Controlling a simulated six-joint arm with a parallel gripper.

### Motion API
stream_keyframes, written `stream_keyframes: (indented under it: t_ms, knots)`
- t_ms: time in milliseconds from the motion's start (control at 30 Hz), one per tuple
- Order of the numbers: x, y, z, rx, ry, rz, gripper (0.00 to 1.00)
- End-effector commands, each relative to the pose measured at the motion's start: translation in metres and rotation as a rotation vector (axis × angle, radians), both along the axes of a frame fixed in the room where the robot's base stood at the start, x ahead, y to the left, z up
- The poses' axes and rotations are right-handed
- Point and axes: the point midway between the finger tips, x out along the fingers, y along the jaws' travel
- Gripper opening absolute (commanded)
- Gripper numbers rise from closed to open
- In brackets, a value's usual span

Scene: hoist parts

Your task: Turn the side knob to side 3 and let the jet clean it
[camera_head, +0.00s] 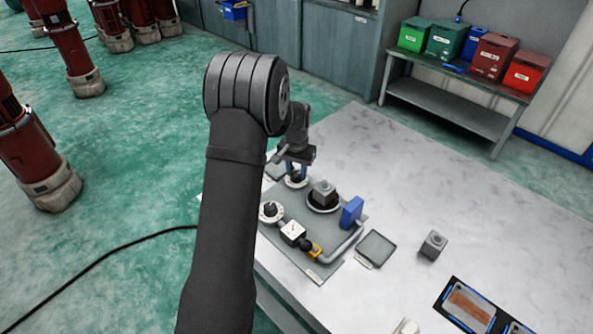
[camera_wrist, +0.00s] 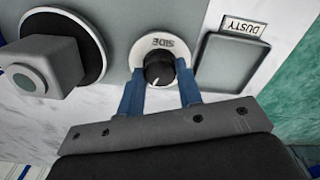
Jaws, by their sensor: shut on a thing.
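The side knob (camera_wrist: 160,66) is black and sits on a white round dial marked SIDE in the wrist view. A small pale mark shows near its lower edge; the side numbers cannot be read. My gripper (camera_wrist: 160,82) has its two blue fingers on either side of the knob, shut on it. In the head view my gripper (camera_head: 297,170) reaches down over the white dial (camera_head: 297,182). A grey block (camera_head: 323,190) with a round feature sits on a black round base; it also shows at left in the wrist view (camera_wrist: 55,70). No jet spray is visible.
A pad marked DUSTY (camera_wrist: 230,64) lies right of the knob. The panel also carries another dial (camera_head: 270,211), a gauge (camera_head: 292,232), a yellow part (camera_head: 314,250) and a blue box (camera_head: 351,212). A grey pad (camera_head: 376,248) and a loose block (camera_head: 433,244) lie rightward.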

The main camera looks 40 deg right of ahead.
Motion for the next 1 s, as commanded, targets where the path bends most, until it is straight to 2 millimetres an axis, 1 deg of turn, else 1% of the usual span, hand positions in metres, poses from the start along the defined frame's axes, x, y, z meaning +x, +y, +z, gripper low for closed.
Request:
stream_keyframes:
  t_ms: [167, 200, 267, 300, 567, 667, 767, 867, 1000]
  knots:
    - [0.0, 0.0, 0.0, -0.002, -0.001, 0.001, 0.1]
    - [0.0, 0.0, 0.0, -0.002, -0.001, 0.001, 0.38]
    - [0.0, -0.001, 0.0, -0.002, -0.001, 0.001, 0.5]
    - [0.0, 0.0, 0.0, -0.001, 0.0, 0.001, 0.54]
    - [0.0, 0.0, 0.001, -0.001, 0.0, 0.001, 0.54]
    - [0.0, -0.001, 0.006, -0.002, -0.001, 0.001, 0.54]
    - [0.0, -0.001, 0.019, -0.002, -0.002, 0.002, 0.54]
    - [0.0, -0.001, 0.04, -0.003, -0.002, 0.002, 0.54]
    - [0.001, -0.001, 0.075, -0.005, -0.003, 0.001, 0.54]
